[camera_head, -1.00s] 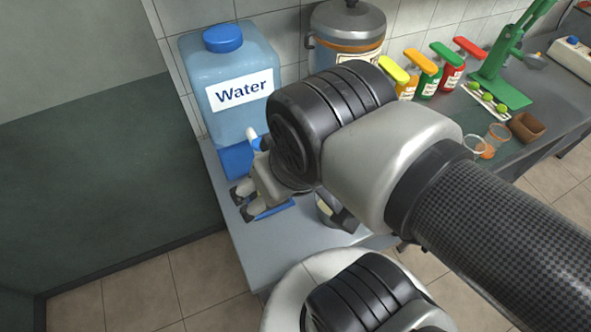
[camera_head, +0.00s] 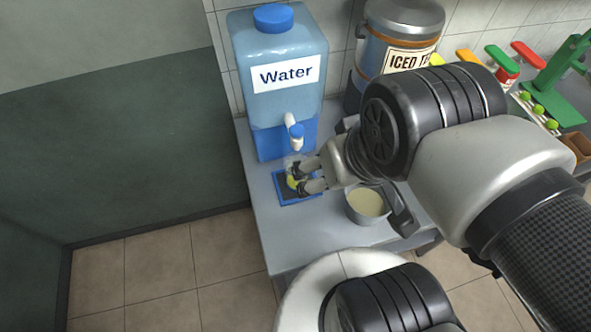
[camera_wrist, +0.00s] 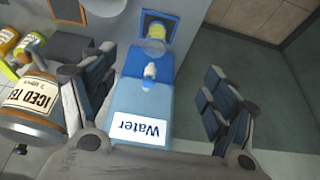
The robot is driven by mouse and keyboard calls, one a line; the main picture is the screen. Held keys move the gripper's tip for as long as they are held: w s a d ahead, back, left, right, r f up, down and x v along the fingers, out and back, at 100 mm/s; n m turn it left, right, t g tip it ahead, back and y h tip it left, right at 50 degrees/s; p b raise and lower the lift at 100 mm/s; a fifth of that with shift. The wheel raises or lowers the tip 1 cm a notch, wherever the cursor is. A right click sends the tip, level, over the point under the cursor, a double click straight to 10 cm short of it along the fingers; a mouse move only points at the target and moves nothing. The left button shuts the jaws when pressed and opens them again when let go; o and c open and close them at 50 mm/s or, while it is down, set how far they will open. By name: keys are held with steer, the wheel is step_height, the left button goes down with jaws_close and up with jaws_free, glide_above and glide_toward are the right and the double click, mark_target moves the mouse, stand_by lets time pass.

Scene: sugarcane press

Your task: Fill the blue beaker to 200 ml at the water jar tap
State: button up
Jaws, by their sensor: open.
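The water jar (camera_head: 262,103) is a blue container with a blue lid and a "Water" label; it also shows in the wrist view (camera_wrist: 158,103). Its white tap (camera_head: 289,121) has a blue top and juts out over a blue tray (camera_head: 283,195). A small clear beaker (camera_head: 292,180) with a yellow-green patch stands on the tray below the tap, partly hidden by my fingers. In the wrist view the beaker (camera_wrist: 155,46) lies beyond the tap. My gripper (camera_head: 305,177) is open, its fingertips at the beaker's right side. Contact and water level cannot be made out.
A metal pot (camera_head: 367,203) with pale contents stands at the right, under my arm. The iced tea dispenser (camera_head: 400,20) is right of the jar. Colourful bottles and a green press stand farther right. The counter's left edge is close to the tray.

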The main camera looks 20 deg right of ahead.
steer(key=shift+c, duration=0.5)
